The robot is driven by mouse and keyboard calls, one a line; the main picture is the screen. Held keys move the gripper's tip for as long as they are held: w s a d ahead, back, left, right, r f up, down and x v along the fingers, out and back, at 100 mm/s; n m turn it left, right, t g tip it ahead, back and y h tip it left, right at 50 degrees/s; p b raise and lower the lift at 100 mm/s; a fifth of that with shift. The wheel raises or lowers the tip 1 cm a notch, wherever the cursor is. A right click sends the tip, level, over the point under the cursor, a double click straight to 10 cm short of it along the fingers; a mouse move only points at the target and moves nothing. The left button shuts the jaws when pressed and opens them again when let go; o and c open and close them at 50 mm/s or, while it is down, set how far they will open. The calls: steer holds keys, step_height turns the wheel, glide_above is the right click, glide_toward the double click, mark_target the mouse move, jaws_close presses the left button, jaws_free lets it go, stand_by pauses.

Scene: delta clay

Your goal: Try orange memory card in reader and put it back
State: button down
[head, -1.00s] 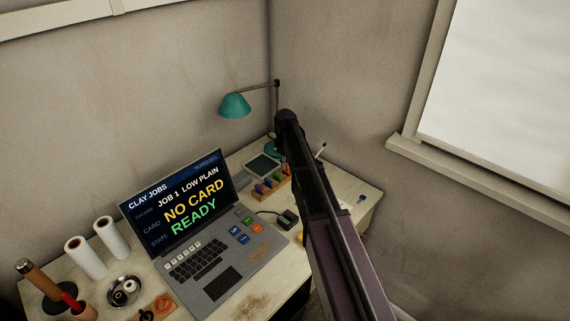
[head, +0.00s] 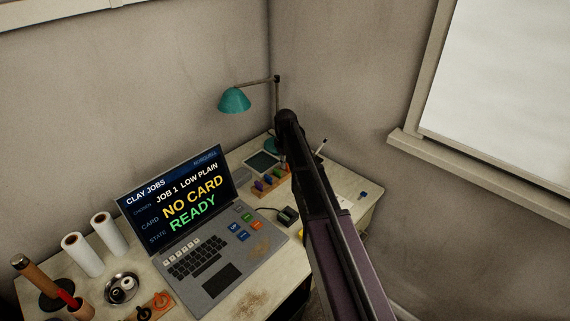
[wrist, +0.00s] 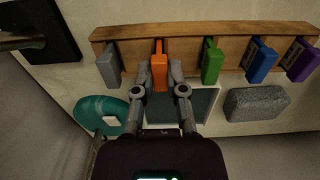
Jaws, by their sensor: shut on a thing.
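In the wrist view my gripper (wrist: 159,76) is shut on the orange memory card (wrist: 160,62), with one finger on each side of it. The card is still at its place in the wooden card rack (wrist: 135,32), between a grey card (wrist: 109,68) and a green card (wrist: 211,62). In the head view my arm hides the gripper and the orange card; part of the rack (head: 262,194) shows beside the arm. The card reader (head: 288,216) is a small black box with a cable, right of the laptop. The laptop screen (head: 180,197) reads NO CARD and READY.
Blue (wrist: 262,62) and purple (wrist: 301,62) cards fill the rack's right side. A grey block (wrist: 256,103) and a dark-screened pad (wrist: 190,105) lie near the rack. A teal lamp (head: 234,100) stands behind. White rolls (head: 82,255) stand at the desk's left.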

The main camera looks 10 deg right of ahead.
steer(key=c, duration=0.6)
jaws_free()
steer(key=o, duration=0.3)
steer(key=shift+r, duration=0.15)
steer(key=shift+r+p, duration=3.4)
steer(key=shift+p, duration=0.1)
steer(key=s+r+m+p, duration=0.2)
steer(key=s+m, duration=0.1)
steer(key=s, duration=1.1)
steer(key=s+r+m+p, duration=0.2)
steer(key=s+m, duration=0.2)
steer(key=s, duration=1.1)
steer(key=shift+s+r, duration=0.15)
steer(key=shift+r, duration=0.1)
